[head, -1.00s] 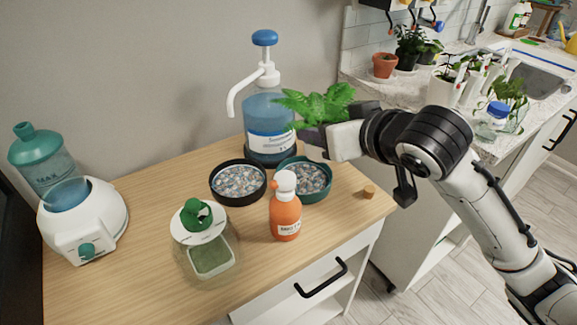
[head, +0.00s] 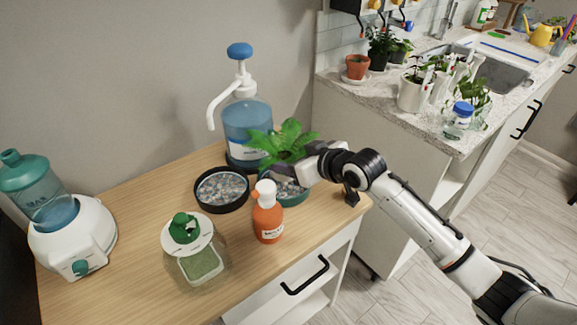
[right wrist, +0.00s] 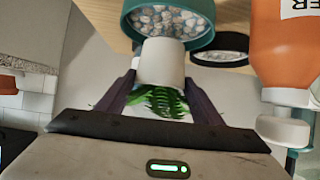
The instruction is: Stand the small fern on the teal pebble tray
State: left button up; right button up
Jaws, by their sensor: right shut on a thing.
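The small fern shows as green leaves (head: 284,140) in the head view. My right gripper (head: 295,166) is shut on its white pot (right wrist: 162,62), which shows between the dark fingers (right wrist: 160,82) in the right wrist view. The teal pebble tray (head: 297,201) is on the wooden table, directly below the fern. In the right wrist view the pot's base overlaps the pebbles of the tray (right wrist: 206,38); I cannot tell whether it touches them. The pot is mostly hidden in the head view. My left gripper is not in view.
An orange bottle (head: 268,215) stands close in front of the teal tray. A black pebble tray (head: 222,206) is to its left, and a blue pump dispenser (head: 245,120) stands behind. A green-lidded jar (head: 197,260) and a white machine (head: 75,240) are farther left.

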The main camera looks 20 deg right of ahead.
jog(key=shift+f, duration=1.3)
jog(key=shift+f, duration=0.1)
jog(key=o, duration=1.3)
jog(key=shift+f, duration=0.1)
jog(key=shift+c, duration=0.2)
jog(key=shift+r, duration=0.25)
jog(key=v, duration=1.2)
